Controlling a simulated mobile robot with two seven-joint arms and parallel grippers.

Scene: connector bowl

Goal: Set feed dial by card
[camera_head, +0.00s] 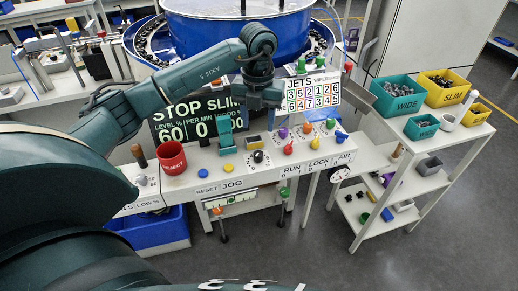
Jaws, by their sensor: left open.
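A white card headed JETS (327,90) stands at the back of the control panel, with rows of numbers in coloured boxes. A black round dial (259,157) sits on the sloping panel (206,161); I cannot read its setting or tell whether it is the feed dial. A dark display (173,118) reads STOP SLIM, with level 60. My left gripper (261,106) hangs above the panel behind the dial, between display and card. It is open and apart from the dial; its fingertips are small and hard to make out. My right gripper is out of view.
A red REJECT cup (173,158) stands at the panel's left. Several coloured knobs stand right of the dial, near RUN, LOCK and AIR. A blue bowl (235,30) is behind. A cart (401,176) with WIDE and SLIM bins stands right, with floor between.

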